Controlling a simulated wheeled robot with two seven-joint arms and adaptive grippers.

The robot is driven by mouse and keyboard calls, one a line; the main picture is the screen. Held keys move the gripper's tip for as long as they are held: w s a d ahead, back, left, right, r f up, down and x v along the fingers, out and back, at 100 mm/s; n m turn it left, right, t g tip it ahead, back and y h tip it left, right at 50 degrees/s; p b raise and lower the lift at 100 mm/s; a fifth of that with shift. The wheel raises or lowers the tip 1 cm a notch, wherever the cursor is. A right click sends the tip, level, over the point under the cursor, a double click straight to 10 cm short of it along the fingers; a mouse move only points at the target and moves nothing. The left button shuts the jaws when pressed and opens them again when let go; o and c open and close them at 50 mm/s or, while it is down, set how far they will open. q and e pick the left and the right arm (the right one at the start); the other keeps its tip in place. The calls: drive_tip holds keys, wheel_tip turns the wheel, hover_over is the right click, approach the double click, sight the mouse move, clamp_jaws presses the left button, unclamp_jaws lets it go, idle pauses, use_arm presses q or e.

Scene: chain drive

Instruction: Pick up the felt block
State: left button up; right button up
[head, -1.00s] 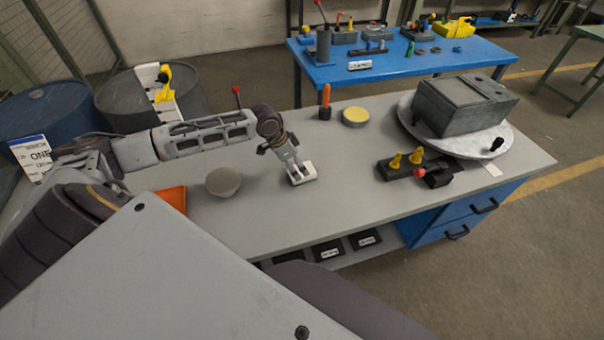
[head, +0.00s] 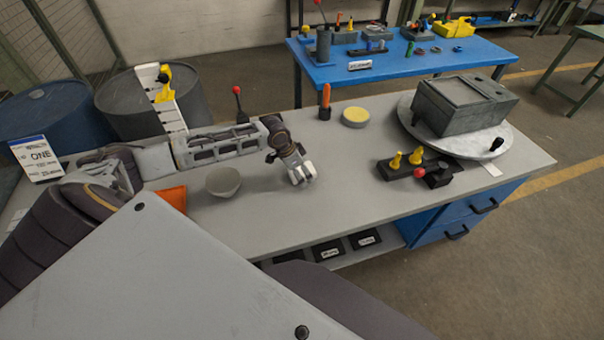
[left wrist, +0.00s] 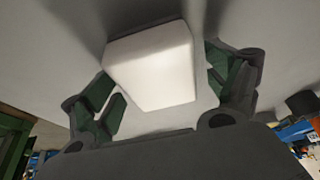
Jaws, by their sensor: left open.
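The felt block is a white block (left wrist: 152,68) in the left wrist view, between the two green-and-dark fingers of my left gripper (left wrist: 165,95). The fingers are open, one on each side of it; I cannot tell whether either touches it. In the head view my left gripper (head: 301,178) points down at the grey bench top, and the block is largely hidden by it. My right gripper is not in view.
A grey bowl (head: 223,182) and an orange tray (head: 172,198) are left of the gripper on the bench (head: 340,190). An orange-handled tool (head: 325,103), a yellow-topped disc (head: 355,117) and a black fixture with yellow pegs (head: 418,168) stand right. The bench between is clear.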

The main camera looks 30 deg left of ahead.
use_arm(q)
drive_tip(key=shift+c, duration=0.3)
drive_tip(key=c, duration=1.1)
drive_tip(key=shift+r, duration=5.05)
drive_tip(key=o, duration=0.4)
drive_tip(key=shift+c, duration=1.3)
